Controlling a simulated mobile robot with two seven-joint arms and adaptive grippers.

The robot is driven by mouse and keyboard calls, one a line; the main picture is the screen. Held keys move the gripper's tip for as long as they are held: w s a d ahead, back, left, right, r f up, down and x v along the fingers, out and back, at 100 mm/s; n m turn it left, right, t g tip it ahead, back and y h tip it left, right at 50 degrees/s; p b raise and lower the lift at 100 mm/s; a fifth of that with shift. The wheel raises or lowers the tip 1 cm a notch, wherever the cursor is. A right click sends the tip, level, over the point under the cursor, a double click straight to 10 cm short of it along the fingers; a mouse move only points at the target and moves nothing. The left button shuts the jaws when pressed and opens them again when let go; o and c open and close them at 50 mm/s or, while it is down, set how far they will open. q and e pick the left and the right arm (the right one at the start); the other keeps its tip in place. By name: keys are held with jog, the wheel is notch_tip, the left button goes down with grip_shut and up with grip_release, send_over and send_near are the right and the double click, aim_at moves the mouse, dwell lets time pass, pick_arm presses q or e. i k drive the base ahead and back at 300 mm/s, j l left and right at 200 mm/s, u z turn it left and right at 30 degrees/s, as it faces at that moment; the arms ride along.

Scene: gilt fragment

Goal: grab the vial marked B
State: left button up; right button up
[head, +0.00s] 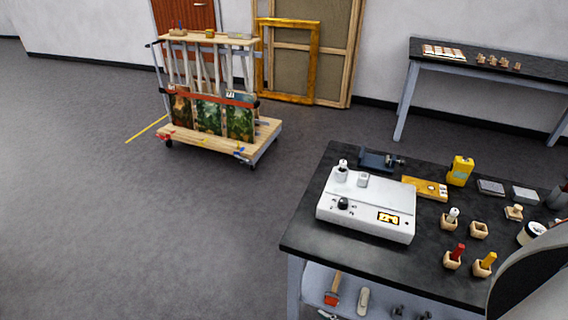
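Several small wooden holder blocks stand on the right part of the black-topped bench (310,225). One holds a white-topped vial-like piece (453,215), one a red-topped piece (459,250) and one a yellow-topped piece (488,261). Another block (479,230) looks empty. No letter can be read on any of them, so I cannot tell which is the vial marked B. Neither of my grippers is in view. A grey rounded part at the lower right, probably my arm, covers the bench's near right corner.
A white instrument (367,205) with a lit yellow display stands on the bench's left. Behind it are a dark clamp-like device (378,160) and a yellow device (460,171). A wheeled painting cart (262,130) stands at the back left. Floor left of the bench is clear.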

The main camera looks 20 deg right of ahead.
aim_at(343, 163)
jog(key=i+j+u, duration=0.2)
jog(key=u, duration=0.2)
jog(key=i+j+u, duration=0.25)
jog(key=u, duration=0.15)
jog(key=i+j+u, duration=0.1)
jog(key=i+u, duration=0.15)
jog(key=u, duration=0.15)
jog(key=i+j+z, duration=0.1)
jog(key=i+z, duration=0.35)
jog(key=i+j+z, duration=0.3)
jog(key=i+z, duration=0.25)
jog(key=z, duration=0.3)
jog(key=i+z, duration=0.1)
jog(key=z, duration=0.3)
jog(key=i+j+z, duration=0.1)
jog(key=z, duration=0.3)
jog(key=j+z, duration=0.1)
jog(key=z, duration=0.3)
jog(key=i+j+z, duration=0.1)
jog(key=z, duration=0.4)
jog(key=i+j+z, duration=0.1)
jog(key=z, duration=0.4)
jog(key=i+j+z, duration=0.15)
jog(key=z, duration=0.3)
